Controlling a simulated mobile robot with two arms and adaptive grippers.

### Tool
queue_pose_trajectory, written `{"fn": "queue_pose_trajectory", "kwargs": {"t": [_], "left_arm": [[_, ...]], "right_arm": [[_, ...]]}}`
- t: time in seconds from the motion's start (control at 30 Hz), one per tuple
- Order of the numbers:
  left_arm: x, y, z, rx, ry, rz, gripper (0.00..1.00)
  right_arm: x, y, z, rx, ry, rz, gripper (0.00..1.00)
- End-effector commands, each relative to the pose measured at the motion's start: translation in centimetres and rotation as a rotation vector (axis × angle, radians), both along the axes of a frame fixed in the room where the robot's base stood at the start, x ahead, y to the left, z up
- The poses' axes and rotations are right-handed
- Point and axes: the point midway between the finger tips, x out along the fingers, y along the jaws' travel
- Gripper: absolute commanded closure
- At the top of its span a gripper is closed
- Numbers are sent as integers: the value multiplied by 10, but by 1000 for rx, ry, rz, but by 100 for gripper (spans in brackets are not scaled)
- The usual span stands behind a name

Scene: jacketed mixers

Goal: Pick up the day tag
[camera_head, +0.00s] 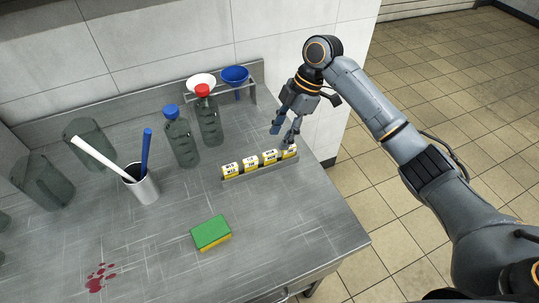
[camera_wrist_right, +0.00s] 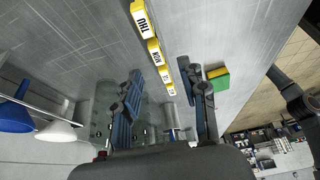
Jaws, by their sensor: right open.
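Several yellow-and-white day tags (camera_head: 250,164) stand in a row in a narrow grey metal holder (camera_head: 262,172) on the steel bench. The row shows in the right wrist view too, where one tag reads THU (camera_wrist_right: 145,20) and the one beside it reads MON (camera_wrist_right: 156,52); the farther labels are too small to read surely. My right gripper (camera_head: 284,136) is open and empty, pointing down at the right end of the row. My left gripper is not in view.
Left of the row stand bottles with a red cap (camera_head: 203,90) and a blue cap (camera_head: 171,112). Behind is a rack with a white funnel (camera_head: 200,80) and a blue funnel (camera_head: 235,75). A green-yellow sponge (camera_head: 211,233) lies in front. The bench's right edge is close.

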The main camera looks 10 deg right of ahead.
Motion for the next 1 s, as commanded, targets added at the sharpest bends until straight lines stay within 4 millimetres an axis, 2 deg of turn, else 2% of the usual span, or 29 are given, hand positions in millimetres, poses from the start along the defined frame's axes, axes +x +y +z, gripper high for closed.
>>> {"fn": "queue_pose_trajectory", "kwargs": {"t": [0.1,0.2,0.37,0.5,0.63,0.93,0.97,1.0], "left_arm": [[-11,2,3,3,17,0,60],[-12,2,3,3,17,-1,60],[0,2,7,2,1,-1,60],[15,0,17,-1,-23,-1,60],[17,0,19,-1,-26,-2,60],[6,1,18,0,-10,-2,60],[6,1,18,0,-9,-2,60],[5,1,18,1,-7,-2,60]], "right_arm": [[-2,7,-17,1,1,0,58],[-2,11,-26,0,0,1,58],[-2,15,-36,0,2,0,58],[-2,23,-55,-1,3,-1,58],[-3,29,-71,-1,1,-1,58],[-3,31,-78,-2,-2,-1,58],[-3,31,-78,-2,-2,-1,60],[-3,31,-78,-2,-2,-1,68]]}}
